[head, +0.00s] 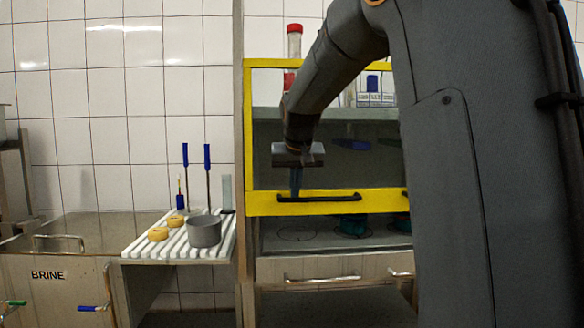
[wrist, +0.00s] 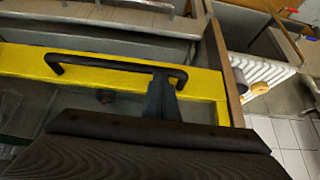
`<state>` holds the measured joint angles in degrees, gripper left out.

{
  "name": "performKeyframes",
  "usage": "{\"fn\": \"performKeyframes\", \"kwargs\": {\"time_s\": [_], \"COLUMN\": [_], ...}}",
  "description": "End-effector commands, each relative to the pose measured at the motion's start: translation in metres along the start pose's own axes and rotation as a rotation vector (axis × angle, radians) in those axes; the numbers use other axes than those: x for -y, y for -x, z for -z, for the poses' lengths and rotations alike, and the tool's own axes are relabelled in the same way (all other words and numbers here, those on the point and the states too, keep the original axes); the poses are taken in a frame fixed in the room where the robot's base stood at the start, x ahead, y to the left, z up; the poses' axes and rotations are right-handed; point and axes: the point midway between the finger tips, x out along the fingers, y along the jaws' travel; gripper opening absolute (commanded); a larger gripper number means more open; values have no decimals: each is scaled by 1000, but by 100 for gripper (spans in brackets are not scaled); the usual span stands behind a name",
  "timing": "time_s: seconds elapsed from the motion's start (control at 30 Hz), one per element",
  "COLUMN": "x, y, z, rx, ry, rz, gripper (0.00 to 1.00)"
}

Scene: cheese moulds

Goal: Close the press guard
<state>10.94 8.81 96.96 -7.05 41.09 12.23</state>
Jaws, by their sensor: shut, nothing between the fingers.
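The press guard is a clear panel in a yellow frame (head: 249,130) with a black bar handle (head: 335,198) on its lower rail. It stands partly lowered, with an open gap between its lower rail and the press bed (head: 285,238). My gripper (head: 296,192) is shut and empty, fingers pointing down at the left end of the handle. In the wrist view, the shut fingers (wrist: 163,92) overlap one end of the handle (wrist: 105,64) on the yellow rail (wrist: 30,62). Whether they touch it I cannot tell.
Dark green items (head: 353,224) sit on the press bed under the guard. Drawers with bar handles (head: 322,278) are below. To the left, a white slatted rack (head: 172,246) holds a grey pot (head: 204,231) and yellow cheeses (head: 158,234), beside the brine tank (head: 50,285).

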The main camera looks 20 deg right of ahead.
Motion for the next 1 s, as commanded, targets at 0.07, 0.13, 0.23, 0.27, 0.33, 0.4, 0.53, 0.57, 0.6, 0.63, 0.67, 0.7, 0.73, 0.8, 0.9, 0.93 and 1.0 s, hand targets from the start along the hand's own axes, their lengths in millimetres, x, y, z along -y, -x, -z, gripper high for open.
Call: {"fn": "performKeyframes", "kwargs": {"time_s": [0.07, 0.13, 0.23, 0.27, 0.33, 0.4, 0.53, 0.57, 0.6, 0.63, 0.67, 0.7, 0.73, 0.8, 0.9, 0.93, 1.0], "x": [0, 0, 1, 1, 1, 2, 2, 2, 2, 2, 2, 2, 1, 1, 1, 1, 1], "y": [-32, -52, -79, -86, -102, -116, -138, -142, -146, -149, -151, -154, -156, -159, -161, -162, -162], "z": [-21, -34, -52, -57, -67, -76, -91, -93, -96, -98, -100, -101, -102, -104, -106, -106, -107], "rx": [6, 5, 5, 4, 3, 2, 1, 1, 0, -1, -1, -1, -2, -3, -3, -2, -1], "ry": [0, -1, 1, 1, 2, 1, 1, 1, 1, 1, 1, 1, 0, 0, 0, 0, 0], "rz": [-1, -1, 0, 1, 1, 1, 2, 2, 2, 2, 2, 2, 2, 2, 1, 1, 1], "gripper": [0, 0, 0, 0, 0, 0, 0, 0, 0, 0, 0, 0, 0, 0, 0, 0, 0]}}
